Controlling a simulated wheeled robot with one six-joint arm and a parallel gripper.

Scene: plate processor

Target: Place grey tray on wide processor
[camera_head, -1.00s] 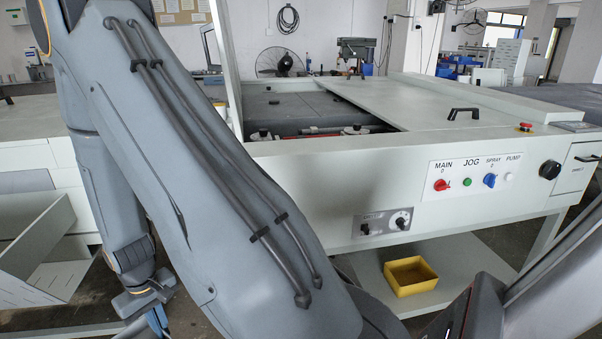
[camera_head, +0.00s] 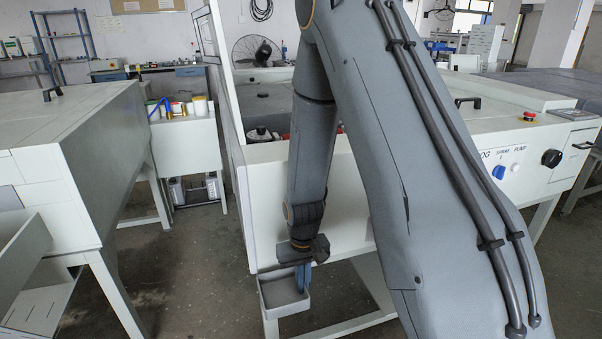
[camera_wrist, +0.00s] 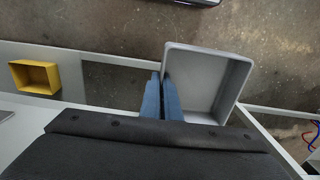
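My gripper (camera_head: 303,277) hangs low in the head view, in front of a white machine with a control panel (camera_head: 525,155). Its blue fingers (camera_wrist: 163,97) are shut on one wall of the grey tray (camera_wrist: 211,116), with one finger inside and one outside. The tray is open-topped and empty. In the head view the tray (camera_head: 284,309) hangs roughly level, below the machine's top and near its left front leg. My arm covers much of the machine's front. Another white machine (camera_head: 75,130) stands at the left; I cannot tell which is the wide processor.
A yellow box (camera_wrist: 36,64) sits on a lower shelf in the wrist view. A small cabinet (camera_head: 187,145) with cans on top stands between the machines. An upright white panel (camera_head: 224,75) rises at the right machine's left end. Bare floor (camera_head: 175,270) lies between the machines.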

